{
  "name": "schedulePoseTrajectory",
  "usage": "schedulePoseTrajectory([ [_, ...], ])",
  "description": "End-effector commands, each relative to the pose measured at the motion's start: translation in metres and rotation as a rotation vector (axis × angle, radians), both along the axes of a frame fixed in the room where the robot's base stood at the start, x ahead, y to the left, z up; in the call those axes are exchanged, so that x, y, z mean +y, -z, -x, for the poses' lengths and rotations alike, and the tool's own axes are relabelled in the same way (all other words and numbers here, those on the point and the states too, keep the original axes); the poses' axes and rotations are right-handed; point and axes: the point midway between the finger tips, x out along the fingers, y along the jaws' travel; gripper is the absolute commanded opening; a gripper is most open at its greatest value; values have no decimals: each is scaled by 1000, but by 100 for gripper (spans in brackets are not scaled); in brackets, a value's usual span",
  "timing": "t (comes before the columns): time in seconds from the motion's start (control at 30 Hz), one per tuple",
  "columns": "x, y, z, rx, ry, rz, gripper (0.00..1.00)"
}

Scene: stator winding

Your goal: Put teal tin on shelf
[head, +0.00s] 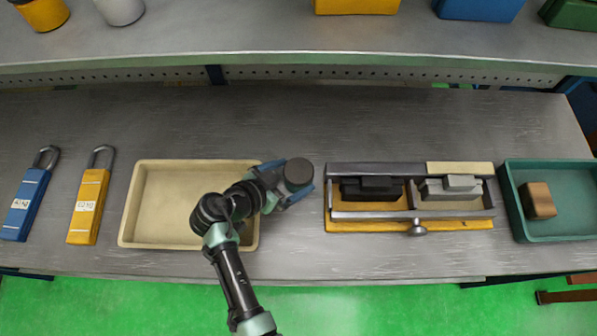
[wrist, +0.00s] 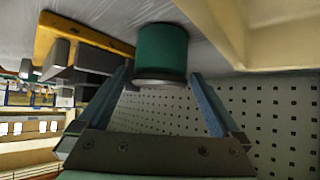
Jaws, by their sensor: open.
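The teal tin (wrist: 161,52) stands on the bench between the cream tray and the clamping fixture. The wrist view, which looks upside down, shows its teal side and dark rim. In the head view only its round dark top (head: 299,171) shows. My gripper (head: 292,182) is open, with blue fingers on either side of the tin. In the wrist view the fingertips (wrist: 161,74) flank the tin with gaps visible. The grey shelf (head: 250,36) runs along the back above the bench.
The cream tray (head: 127,205) is empty where visible, under my arm. The fixture (head: 410,225) holds dark and grey blocks. A teal bin (head: 560,228) holds a brown block. Blue and yellow padlocks (head: 88,205) lie left. Shelf containers include a yellow box (head: 357,5); the shelf's middle-left is clear.

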Motion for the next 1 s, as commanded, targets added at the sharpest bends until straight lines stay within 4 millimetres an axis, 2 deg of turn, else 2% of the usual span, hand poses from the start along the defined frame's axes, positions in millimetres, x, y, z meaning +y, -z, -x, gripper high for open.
schedulePoseTrajectory([
  [0.2, -14, 13, -15, 0, 2, 1, 100],
  [0.53, -16, 17, -17, -1, 1, -1, 100],
  [1.0, -16, 17, -17, -1, 1, -1, 15],
])
